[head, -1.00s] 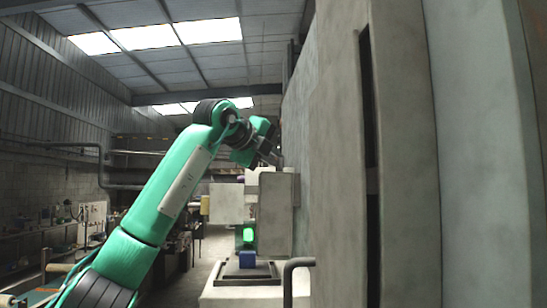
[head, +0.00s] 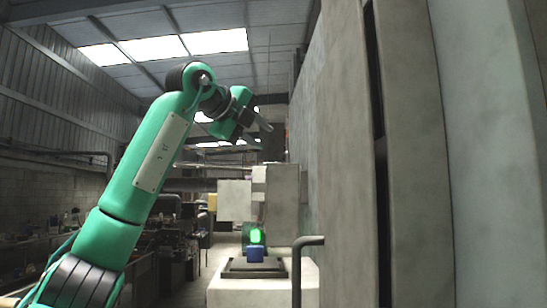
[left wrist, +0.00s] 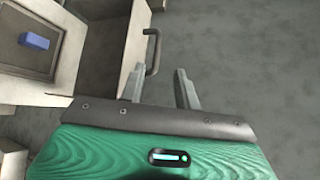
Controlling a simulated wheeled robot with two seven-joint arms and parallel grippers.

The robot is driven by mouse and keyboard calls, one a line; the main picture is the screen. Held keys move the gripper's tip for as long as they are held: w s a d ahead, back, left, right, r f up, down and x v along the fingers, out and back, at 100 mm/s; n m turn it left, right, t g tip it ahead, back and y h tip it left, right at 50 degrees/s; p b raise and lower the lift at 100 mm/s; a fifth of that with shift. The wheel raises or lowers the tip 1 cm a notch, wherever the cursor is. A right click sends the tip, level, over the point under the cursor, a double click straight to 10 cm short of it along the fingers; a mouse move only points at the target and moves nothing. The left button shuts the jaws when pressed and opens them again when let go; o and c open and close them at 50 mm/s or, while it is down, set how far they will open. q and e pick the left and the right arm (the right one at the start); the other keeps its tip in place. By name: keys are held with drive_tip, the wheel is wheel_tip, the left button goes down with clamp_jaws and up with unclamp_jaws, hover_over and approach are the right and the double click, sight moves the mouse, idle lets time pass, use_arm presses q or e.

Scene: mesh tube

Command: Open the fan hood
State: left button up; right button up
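A pale machine (head: 222,291) stands ahead, with a grey bar handle (head: 298,268) at its near right. I cannot tell for sure which part is the fan hood. In the left wrist view, the bent handle (left wrist: 154,50) sticks out from the side of a pale box (left wrist: 112,48). My left gripper (head: 265,122) is raised high above the machine in the head view. Its two fingers (left wrist: 160,84) are apart with nothing between them, and the handle appears just beyond them, not touching. My right gripper is not in view.
A large grey wall-like panel (head: 345,150) fills the right side close by. A blue block (head: 255,254) sits on the machine below a green light (head: 256,235). Cluttered benches stand at the left. Bare floor (left wrist: 255,60) lies right of the handle in the left wrist view.

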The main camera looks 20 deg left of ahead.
use_arm(q)
drive_tip(key=b+v, duration=0.1)
drive_tip(key=v, duration=0.4)
drive_tip(key=shift+s+r, duration=0.1)
drive_tip(key=shift+s, duration=0.1)
idle(0.4)
